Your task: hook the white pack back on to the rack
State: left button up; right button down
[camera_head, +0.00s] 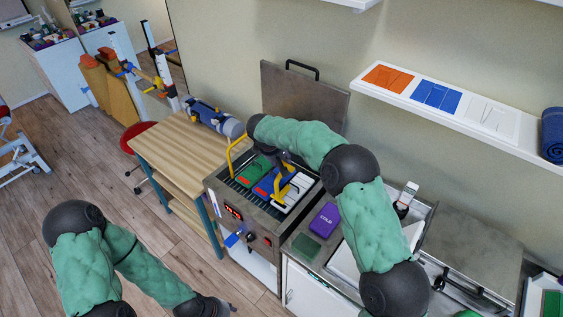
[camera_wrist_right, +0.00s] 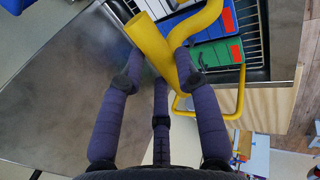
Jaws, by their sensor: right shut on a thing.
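The white pack (camera_head: 291,191) is at the right end of the row of packs in the steel tank (camera_head: 259,220). It stands among the rack's dark bars (camera_head: 238,184), and its top shows. In the right wrist view a white piece (camera_wrist_right: 176,5) shows at the top, partly hidden by yellow tube. My right gripper (camera_head: 287,160) is over the tank, its fingers (camera_wrist_right: 162,78) shut on a bent yellow bar (camera_wrist_right: 150,45). Whether that bar joins the white pack or the rack, I cannot tell. My left gripper (camera_head: 222,307) is low at the bottom edge, its jaws unclear.
Green (camera_head: 255,167), blue and red-edged packs share the tank. A yellow hoop (camera_head: 236,152) rises at its left end, and the lid (camera_head: 303,98) stands open behind. A purple cold pack (camera_head: 325,219) lies to the right. A wooden table (camera_head: 185,145) stands left.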

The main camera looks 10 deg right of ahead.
jog(key=shift+r+p, duration=1.8)
jog(key=shift+r, duration=1.5)
jog(key=shift+f, duration=0.15)
